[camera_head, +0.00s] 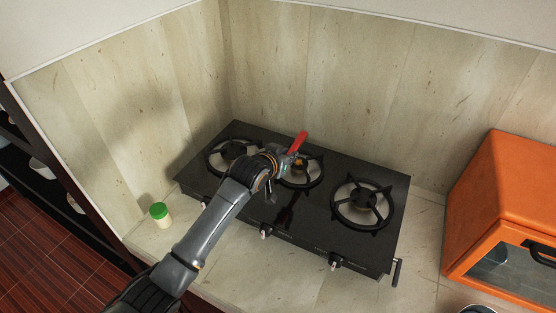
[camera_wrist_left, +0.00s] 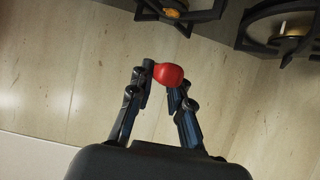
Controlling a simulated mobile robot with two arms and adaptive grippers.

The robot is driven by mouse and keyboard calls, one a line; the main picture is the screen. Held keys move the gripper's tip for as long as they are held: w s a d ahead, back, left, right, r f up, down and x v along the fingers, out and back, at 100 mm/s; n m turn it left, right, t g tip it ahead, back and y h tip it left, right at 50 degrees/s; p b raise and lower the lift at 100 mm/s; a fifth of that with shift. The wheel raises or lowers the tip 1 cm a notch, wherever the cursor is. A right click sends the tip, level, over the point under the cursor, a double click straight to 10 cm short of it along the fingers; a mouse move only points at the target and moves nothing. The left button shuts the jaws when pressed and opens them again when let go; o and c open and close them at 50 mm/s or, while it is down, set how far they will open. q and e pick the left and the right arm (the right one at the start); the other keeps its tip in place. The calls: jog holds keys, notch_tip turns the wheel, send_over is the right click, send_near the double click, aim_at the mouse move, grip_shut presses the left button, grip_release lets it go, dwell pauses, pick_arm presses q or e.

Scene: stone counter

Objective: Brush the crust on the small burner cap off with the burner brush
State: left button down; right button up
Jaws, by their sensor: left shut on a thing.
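My left gripper (camera_head: 284,157) is shut on the red handle of the burner brush (camera_head: 298,142), above the middle burner of the black stove. In the left wrist view the red handle end (camera_wrist_left: 168,75) sits between the fingertips (camera_wrist_left: 164,84); the bristles are hidden. The middle burner's cap (camera_head: 299,166) shows an orange-brown patch of crust and is partly hidden by my gripper. The left wrist view shows a cap with an orange patch (camera_wrist_left: 173,12) at the top edge and another cap (camera_wrist_left: 291,34) at right. Whether the brush touches a cap cannot be told. My right gripper is not in view.
The black stove (camera_head: 340,246) has a left burner (camera_head: 232,150) and a larger right burner (camera_head: 361,199). A green-lidded jar (camera_head: 160,214) stands on the counter at left. An orange oven (camera_head: 510,205) stands at right. Stone walls (camera_head: 345,95) close off the back.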

pick_arm(q)
jog(key=shift+w+r, duration=0.1)
jog(key=shift+w, duration=0.2)
jog(key=shift+s+r, duration=0.35)
jog(key=shift+s, duration=0.1)
jog(key=shift+w+p, duration=0.1)
jog(key=shift+p, duration=0.25)
notch_tip(320, 180, down, 2)
jog(key=shift+f+b, duration=0.15)
jog(key=shift+b, duration=0.45)
jog(key=shift+f, duration=0.25)
jog(key=shift+f+b, duration=1.15)
jog(key=shift+f, duration=0.55)
jog(key=shift+f+b, duration=0.7)
jog(key=shift+f, duration=1.1)
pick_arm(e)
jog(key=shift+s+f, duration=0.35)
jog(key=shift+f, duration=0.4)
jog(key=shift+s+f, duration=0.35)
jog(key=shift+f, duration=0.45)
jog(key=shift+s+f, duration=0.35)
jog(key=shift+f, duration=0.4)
